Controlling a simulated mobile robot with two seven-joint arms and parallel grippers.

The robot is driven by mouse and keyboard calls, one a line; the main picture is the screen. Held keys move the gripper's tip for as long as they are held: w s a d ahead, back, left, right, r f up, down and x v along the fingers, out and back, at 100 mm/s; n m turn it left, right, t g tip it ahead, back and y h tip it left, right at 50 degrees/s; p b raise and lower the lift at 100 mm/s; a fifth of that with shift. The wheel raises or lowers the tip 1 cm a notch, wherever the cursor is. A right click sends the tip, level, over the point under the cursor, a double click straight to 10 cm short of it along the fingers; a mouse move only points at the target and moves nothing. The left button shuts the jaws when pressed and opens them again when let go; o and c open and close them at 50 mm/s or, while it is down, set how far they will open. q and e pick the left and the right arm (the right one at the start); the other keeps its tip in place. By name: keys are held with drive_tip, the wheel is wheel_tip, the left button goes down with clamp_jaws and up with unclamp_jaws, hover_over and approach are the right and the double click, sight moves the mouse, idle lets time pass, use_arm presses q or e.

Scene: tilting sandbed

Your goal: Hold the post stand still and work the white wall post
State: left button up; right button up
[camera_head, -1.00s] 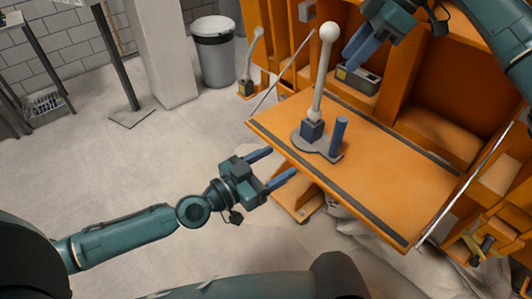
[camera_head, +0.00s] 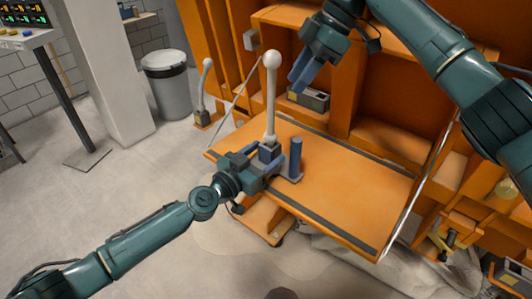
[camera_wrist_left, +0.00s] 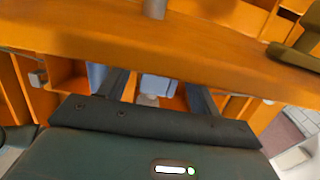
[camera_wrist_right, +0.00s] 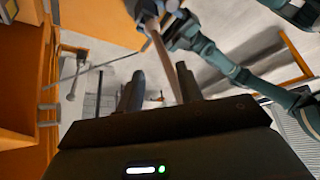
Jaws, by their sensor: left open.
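A tall pale post with a round white knob (camera_head: 271,100) stands upright from a blue block on the orange bed. A blue upright peg (camera_head: 296,158) stands beside it on the grey base plate (camera_head: 291,178). My left gripper (camera_head: 262,164) is at the post's foot and hides part of the base. In the left wrist view its fingers (camera_wrist_left: 158,92) are apart, with a pale blue block (camera_wrist_left: 157,85) showing between them; contact cannot be told.
A smaller white-knobbed lever (camera_head: 206,88) stands left of the bed, near a grey bin (camera_head: 167,90). A thin rod (camera_head: 235,98) slopes at the bed's left end. Orange shelving (camera_head: 375,105) rises behind. The orange bed's right part (camera_head: 350,190) is clear.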

use_arm(q)
drive_tip(key=shift+w+d, duration=0.35)
drive_tip(key=shift+w, duration=0.1)
drive_tip(key=shift+c, duration=0.4)
